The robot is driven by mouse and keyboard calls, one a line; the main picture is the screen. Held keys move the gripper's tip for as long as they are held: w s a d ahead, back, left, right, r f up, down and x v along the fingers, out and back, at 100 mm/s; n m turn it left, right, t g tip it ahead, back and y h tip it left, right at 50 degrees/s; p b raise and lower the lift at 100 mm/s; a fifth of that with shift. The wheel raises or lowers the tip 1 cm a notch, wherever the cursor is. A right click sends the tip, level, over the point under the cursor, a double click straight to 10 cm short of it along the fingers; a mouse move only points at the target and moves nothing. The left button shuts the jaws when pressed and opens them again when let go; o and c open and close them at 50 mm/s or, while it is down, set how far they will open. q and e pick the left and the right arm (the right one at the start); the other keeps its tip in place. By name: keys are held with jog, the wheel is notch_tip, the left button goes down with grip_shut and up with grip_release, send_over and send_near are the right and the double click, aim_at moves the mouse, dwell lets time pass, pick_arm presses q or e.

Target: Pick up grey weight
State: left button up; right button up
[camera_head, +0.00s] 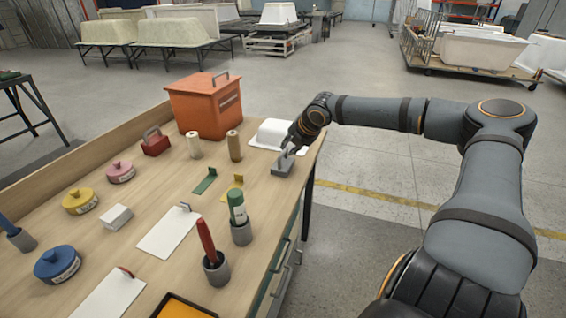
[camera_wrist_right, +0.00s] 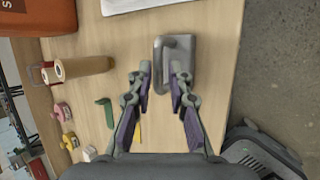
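The grey weight (camera_head: 283,168), a block with a loop handle on top, stands near the right edge of the wooden table. In the right wrist view the grey weight (camera_wrist_right: 184,62) lies ahead of the fingers, its handle to the left side of the block. My right gripper (camera_head: 293,150) is just above the weight. In the wrist view the right gripper (camera_wrist_right: 162,78) is open, with its two fingertips on either side of the handle and a gap to it. Contact cannot be seen. My left gripper is not in view.
A white tray (camera_head: 268,138) lies just behind the weight, and an orange box (camera_head: 207,108) stands farther back. Pen cups (camera_head: 241,233) stand nearer the front.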

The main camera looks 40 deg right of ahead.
aim_at(283, 153)
jog(key=shift+w+f+b, duration=0.15)
jog(key=shift+f+b, duration=0.15)
jog(key=shift+f, duration=0.2)
jog(key=x, duration=0.1)
jog(key=b+x, duration=0.1)
jog(key=x, duration=0.1)
jog(key=shift+a+f, duration=0.1)
jog(key=shift+a, duration=0.25)
jog(key=shift+w+f, duration=0.35)
jog(key=shift+w, duration=0.05)
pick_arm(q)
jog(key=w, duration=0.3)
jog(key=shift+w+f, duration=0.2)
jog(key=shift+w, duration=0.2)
pick_arm(e)
jog(key=shift+r, duration=0.1)
grip_shut()
jog(key=shift+r, duration=0.1)
